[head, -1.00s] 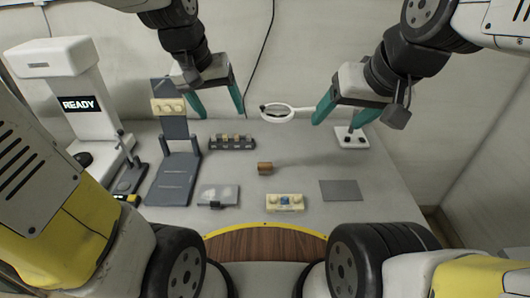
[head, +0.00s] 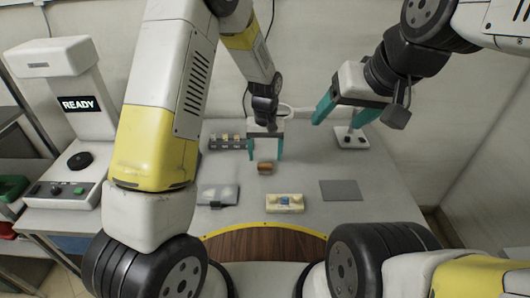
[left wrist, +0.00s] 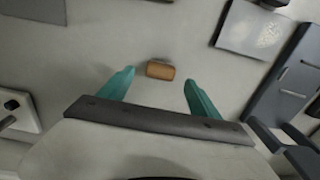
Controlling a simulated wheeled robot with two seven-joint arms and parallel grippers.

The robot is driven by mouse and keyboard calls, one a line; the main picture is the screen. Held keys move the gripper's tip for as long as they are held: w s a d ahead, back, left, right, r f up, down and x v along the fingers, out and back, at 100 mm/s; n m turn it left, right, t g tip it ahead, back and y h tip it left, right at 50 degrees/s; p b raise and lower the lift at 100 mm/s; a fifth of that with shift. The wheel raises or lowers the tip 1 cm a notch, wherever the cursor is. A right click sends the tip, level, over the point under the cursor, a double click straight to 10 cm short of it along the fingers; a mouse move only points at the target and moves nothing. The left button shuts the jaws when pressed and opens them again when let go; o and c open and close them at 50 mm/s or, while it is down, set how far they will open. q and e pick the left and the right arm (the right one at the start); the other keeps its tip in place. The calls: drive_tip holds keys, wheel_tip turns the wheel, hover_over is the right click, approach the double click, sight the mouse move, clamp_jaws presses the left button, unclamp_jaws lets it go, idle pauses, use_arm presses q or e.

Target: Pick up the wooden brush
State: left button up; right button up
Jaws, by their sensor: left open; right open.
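The wooden brush (head: 264,168) is a small brown block lying on the grey table near its middle. In the left wrist view the brush (left wrist: 160,70) lies just beyond and between the two teal fingertips. My left gripper (head: 265,158) is open and empty, pointing down above the brush; in the left wrist view its fingers (left wrist: 158,84) are spread wide around empty space. My right gripper (head: 340,112) is open and empty, held above the back right of the table, away from the brush.
A cream block with a blue centre (head: 285,203) and a flat grey plate (head: 340,190) lie in front. A clear panel (head: 217,195) lies left, a dark rack (head: 228,143) behind. A white stand with a ring (head: 350,138) is back right. A READY machine (head: 75,110) stands left.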

sight(265, 164)
use_arm(q)
wheel_tip(265, 164, down, 5)
drive_tip(key=shift+f, duration=0.2)
drive_tip(key=shift+c, duration=0.2)
drive_tip(key=c, duration=1.4)
wheel_tip(265, 164, up, 10)
drive_tip(key=shift+r, duration=0.1)
